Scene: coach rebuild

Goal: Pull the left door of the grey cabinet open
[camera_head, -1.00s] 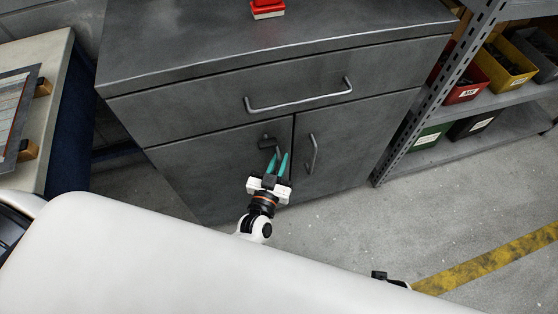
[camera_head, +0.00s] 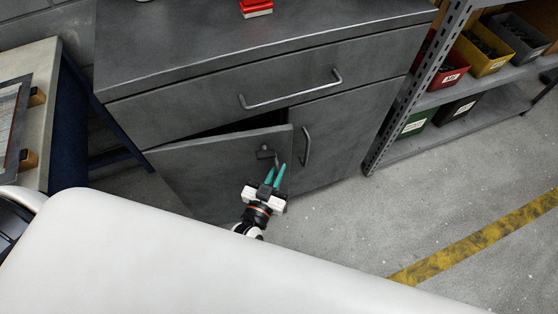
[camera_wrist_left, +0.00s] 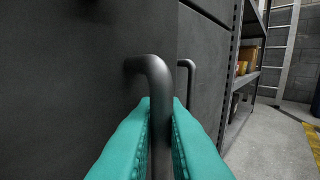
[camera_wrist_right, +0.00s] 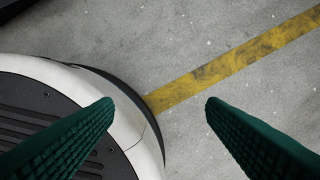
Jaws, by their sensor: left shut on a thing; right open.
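The grey cabinet (camera_head: 200,95) stands ahead of me, with one wide drawer above two doors. Its left door (camera_head: 215,170) is partly open, swung out toward me, with a dark gap along its top edge. My left gripper (camera_head: 275,175) is shut on the left door's handle (camera_wrist_left: 158,85), which passes between the teal fingers in the left wrist view. The right door (camera_head: 335,135) is shut, with its own bar handle (camera_head: 306,146). My right gripper (camera_wrist_right: 158,105) is open and empty over the floor in the right wrist view.
A shelf rack (camera_head: 410,95) with several coloured bins stands right of the cabinet. A bench (camera_head: 50,120) is at the left. A red object (camera_head: 256,8) sits on the cabinet top. Floor with a yellow stripe (camera_head: 480,235) is clear at the right.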

